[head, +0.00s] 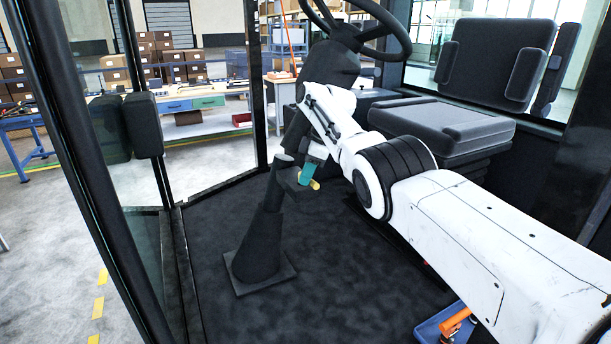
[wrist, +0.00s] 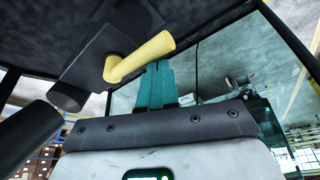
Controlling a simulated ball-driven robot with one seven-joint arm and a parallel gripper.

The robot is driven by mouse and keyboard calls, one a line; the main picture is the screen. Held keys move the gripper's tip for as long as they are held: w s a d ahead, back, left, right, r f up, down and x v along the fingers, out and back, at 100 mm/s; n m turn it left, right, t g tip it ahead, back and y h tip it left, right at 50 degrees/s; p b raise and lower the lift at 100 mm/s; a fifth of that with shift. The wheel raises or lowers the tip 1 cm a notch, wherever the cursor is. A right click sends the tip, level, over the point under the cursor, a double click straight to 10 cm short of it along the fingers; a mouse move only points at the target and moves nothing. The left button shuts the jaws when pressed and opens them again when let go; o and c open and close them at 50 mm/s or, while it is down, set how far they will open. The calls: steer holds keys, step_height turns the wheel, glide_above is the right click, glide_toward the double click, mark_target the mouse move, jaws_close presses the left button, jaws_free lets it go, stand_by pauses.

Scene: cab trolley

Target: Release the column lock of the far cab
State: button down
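The steering column (head: 266,225) rises from a square foot on the cab floor and leads up to the steering wheel (head: 348,32). A yellow lock lever (head: 315,185) sticks out of a dark block (head: 291,184) on the column. In the wrist view the yellow lever (wrist: 140,57) runs slantwise just past my fingertips. My gripper (head: 307,172) is at the lever, with its teal fingers partly hidden by my wrist in the head view. In the wrist view the teal fingers (wrist: 158,80) are close together, with no lever seen between them. Whether they touch it is unclear.
The seat (head: 440,128) stands right of the column, behind my arm. A glass door with a dark frame (head: 130,120) is at the left. The black floor mat (head: 340,270) is clear around the column foot. A blue tray (head: 445,325) is at the lower right.

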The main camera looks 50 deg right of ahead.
steer(key=shift+s+d, duration=0.25)
steer(key=shift+d, duration=0.1)
stand_by(0.3)
steer(key=shift+a, duration=0.1)
